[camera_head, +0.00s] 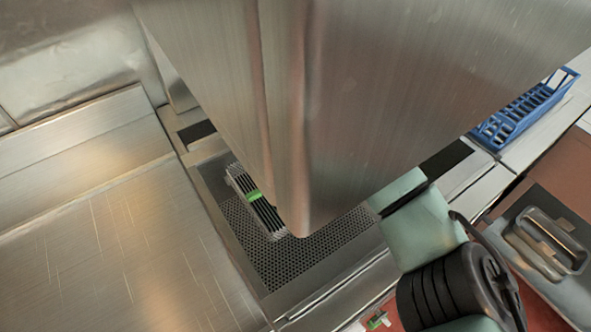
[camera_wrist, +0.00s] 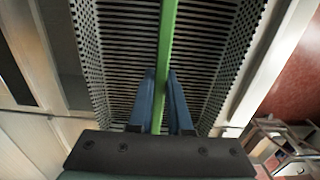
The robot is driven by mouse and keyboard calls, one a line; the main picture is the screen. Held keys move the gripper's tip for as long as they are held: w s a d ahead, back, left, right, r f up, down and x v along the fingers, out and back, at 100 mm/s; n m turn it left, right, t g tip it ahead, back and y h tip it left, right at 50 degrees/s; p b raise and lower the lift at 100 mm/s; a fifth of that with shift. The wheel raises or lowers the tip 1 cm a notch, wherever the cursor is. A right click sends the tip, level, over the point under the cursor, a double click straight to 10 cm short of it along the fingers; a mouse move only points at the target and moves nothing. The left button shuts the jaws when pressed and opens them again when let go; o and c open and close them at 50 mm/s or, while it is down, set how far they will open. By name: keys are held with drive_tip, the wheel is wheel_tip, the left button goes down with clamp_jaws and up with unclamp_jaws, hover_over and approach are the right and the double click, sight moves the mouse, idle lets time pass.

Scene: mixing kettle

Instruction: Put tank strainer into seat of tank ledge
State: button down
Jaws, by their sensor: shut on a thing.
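The tank strainer (camera_head: 266,216) shows dark slats, a green bar across it and what look like perforated sides. In the head view it is partly hidden behind a large brushed-steel body. In the wrist view the strainer (camera_wrist: 118,45) fills the upper middle, with the green bar running lengthwise. My gripper (camera_wrist: 160,77) has its two blue fingers shut on this green bar. In the head view my gripper is hidden behind the steel body. I cannot make out the seat of the tank ledge, or whether the strainer rests on anything.
The large steel body (camera_head: 380,90) blocks much of the head view. A flat steel surface (camera_head: 110,230) lies at left. A blue rack (camera_head: 525,110) stands at upper right. A grey metal tray (camera_head: 548,240) lies at right, near a reddish floor, also visible in the wrist view (camera_wrist: 295,80).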

drive_tip(key=shift+f+b, duration=0.5)
drive_tip(key=shift+f, duration=0.4)
drive_tip(key=shift+w+f+b, duration=0.4)
drive_tip(key=shift+f+b, duration=0.05)
drive_tip(key=shift+f, duration=0.2)
drive_tip(key=shift+s+f+b, duration=0.2)
drive_tip(key=shift+f+b, duration=0.05)
drive_tip(key=shift+b, duration=0.2)
wheel_tip(320, 180, down, 5)
drive_tip(key=b, duration=0.5)
drive_tip(key=shift+r, duration=0.2)
drive_tip(key=shift+f+p, duration=0.15)
drive_tip(key=shift+p, duration=0.2)
drive_tip(key=shift+w+f, duration=0.1)
drive_tip(key=shift+p, duration=0.4)
drive_tip(key=shift+f, duration=0.2)
